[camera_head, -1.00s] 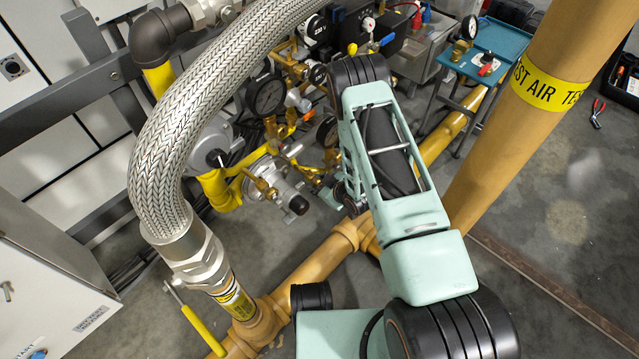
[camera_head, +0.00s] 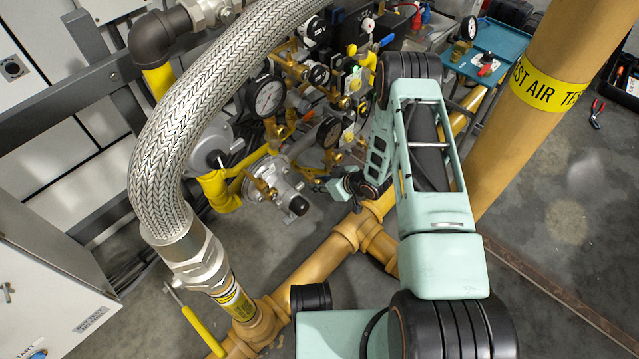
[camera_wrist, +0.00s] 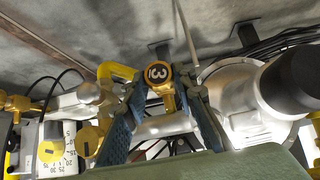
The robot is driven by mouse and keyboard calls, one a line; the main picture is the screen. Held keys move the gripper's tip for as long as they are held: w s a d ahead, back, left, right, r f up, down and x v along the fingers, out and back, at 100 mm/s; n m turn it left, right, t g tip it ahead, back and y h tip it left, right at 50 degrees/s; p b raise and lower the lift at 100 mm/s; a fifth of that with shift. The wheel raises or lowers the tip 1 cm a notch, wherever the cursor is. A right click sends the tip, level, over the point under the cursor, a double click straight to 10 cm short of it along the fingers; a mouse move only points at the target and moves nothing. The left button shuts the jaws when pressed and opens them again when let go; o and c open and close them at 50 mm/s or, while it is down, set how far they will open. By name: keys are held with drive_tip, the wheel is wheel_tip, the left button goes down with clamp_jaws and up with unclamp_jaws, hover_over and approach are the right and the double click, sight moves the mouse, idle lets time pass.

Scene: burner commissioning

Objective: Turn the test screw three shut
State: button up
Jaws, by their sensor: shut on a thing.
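The brass test screw with the round black tag marked 3 (camera_wrist: 158,73) stands upright in the middle of the wrist view, its number turned on its side. My gripper (camera_wrist: 167,98) has its blue fingers on either side of the brass below the tag, shut on the test screw. How far the screw is turned I cannot tell. In the head view my gripper (camera_head: 316,183) is low at the right of the pipework, beside the silver valve body (camera_head: 272,180). The screw is too small to make out there.
A silver housing with a dark round end (camera_wrist: 290,80) is close on the right in the wrist view. A scaled dial (camera_wrist: 58,150) and yellow-capped fittings crowd the left. In the head view a braided hose (camera_head: 165,150) and a thick tan pipe (camera_head: 540,90) flank my arm.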

drive_tip(key=shift+w+d+f+m+g+y, duration=0.1)
drive_tip(key=shift+d+m+g+y, duration=0.05)
drive_tip(key=shift+m+g+y, duration=0.3)
drive_tip(key=shift+w+d+m+g+y, duration=0.1)
drive_tip(key=shift+d+m+g+y, duration=0.05)
drive_tip(key=shift+m+g+y, duration=0.3)
drive_tip(key=g+y, duration=0.1)
drive_tip(key=m+g+y, duration=0.1)
drive_tip(key=y, duration=0.1)
drive_tip(key=shift+w+d+f+m, duration=0.1)
drive_tip(key=shift+f+m, duration=0.1)
drive_tip(key=shift+m, duration=0.1)
drive_tip(key=shift+w+d+f+m+g+y, duration=0.1)
drive_tip(key=shift+m+g+y, duration=0.7)
drive_tip(key=shift+y, duration=0.4)
drive_tip(key=shift+m+y, duration=0.7)
drive_tip(key=shift+y, duration=0.1)
drive_tip(key=o, duration=1.2)
drive_tip(key=shift+c, duration=0.2)
drive_tip(key=shift+w, duration=0.1)
drive_tip(key=shift+r, duration=5.05)
